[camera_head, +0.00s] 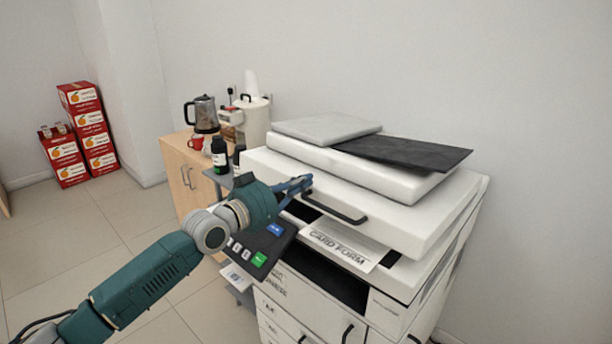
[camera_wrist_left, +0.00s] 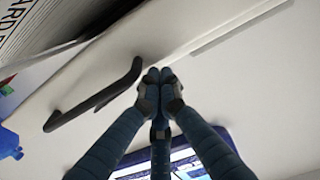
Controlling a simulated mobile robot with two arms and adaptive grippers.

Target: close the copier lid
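The white copier (camera_head: 400,275) stands right of centre in the head view. Its lid (camera_head: 420,222) lies nearly flat on top, with a dark gap showing under part of its front edge; I cannot tell if it is fully down. A black bar handle (camera_head: 335,206) is on the lid's front and also shows in the left wrist view (camera_wrist_left: 95,100). My left gripper (camera_head: 303,183) is at the lid's front, by the handle's left end. In the wrist view its fingertips (camera_wrist_left: 157,76) are together beside the handle end, with nothing visible between them. My right gripper is not in view.
A grey pad (camera_head: 325,127) and a black folder (camera_head: 405,152) lie on top of the lid. A card form (camera_head: 345,246) sticks out below it. A control panel (camera_head: 262,243) is under my left wrist. Bottles (camera_head: 219,152) and a cabinet (camera_head: 185,170) stand behind, left.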

